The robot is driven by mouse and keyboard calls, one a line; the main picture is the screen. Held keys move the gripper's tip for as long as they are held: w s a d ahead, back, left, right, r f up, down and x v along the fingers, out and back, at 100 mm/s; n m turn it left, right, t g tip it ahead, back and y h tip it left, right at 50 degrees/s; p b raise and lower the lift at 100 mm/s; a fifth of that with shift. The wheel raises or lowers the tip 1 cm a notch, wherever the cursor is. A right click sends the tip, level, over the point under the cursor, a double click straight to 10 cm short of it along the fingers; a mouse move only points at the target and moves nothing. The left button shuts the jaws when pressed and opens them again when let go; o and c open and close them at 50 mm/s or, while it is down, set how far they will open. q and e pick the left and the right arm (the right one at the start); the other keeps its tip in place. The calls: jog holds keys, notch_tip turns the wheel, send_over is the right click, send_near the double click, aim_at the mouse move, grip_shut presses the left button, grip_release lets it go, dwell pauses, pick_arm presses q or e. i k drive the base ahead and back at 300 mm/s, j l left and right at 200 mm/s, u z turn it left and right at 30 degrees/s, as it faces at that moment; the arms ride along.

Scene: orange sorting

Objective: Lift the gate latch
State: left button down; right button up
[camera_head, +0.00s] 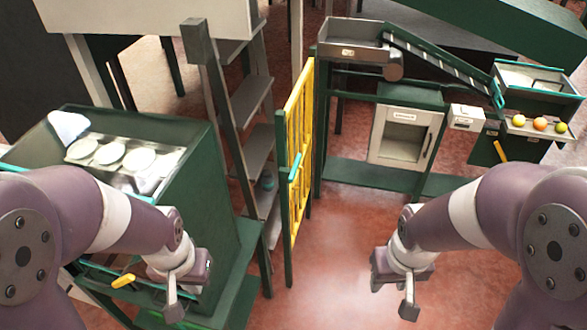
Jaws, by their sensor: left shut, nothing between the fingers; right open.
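A narrow yellow slatted gate (303,108) stands upright in a green frame near the middle of the view, seen almost edge-on. A small teal piece (296,166) on its near edge looks like the latch; its exact shape is too small to tell. My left gripper (173,303) is shut and empty, low and to the left of the gate, in front of a green cabinet. My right gripper (408,306) is open and empty over the red floor, to the right of and below the gate. Neither gripper touches the gate.
A green cabinet (222,190) with white plates on top stands at left. At right are a sloping conveyor (437,58), a white-framed box (405,137) and several fruits on a ledge. The red floor (335,235) right of the gate is clear.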

aim_at(294, 171)
jog(key=i+l, duration=0.2)
jog(key=l, duration=0.15)
jog(key=i+l+u, duration=0.1)
jog(key=i+l, duration=0.15)
jog(key=l, duration=0.15)
jog(key=i+l, duration=0.2)
jog(key=l, duration=0.15)
jog(key=i+l, duration=0.15)
jog(key=l, duration=0.25)
jog(key=i+l+u, duration=0.1)
jog(key=i+l, duration=0.3)
jog(key=l, duration=0.35)
jog(key=u, duration=0.05)
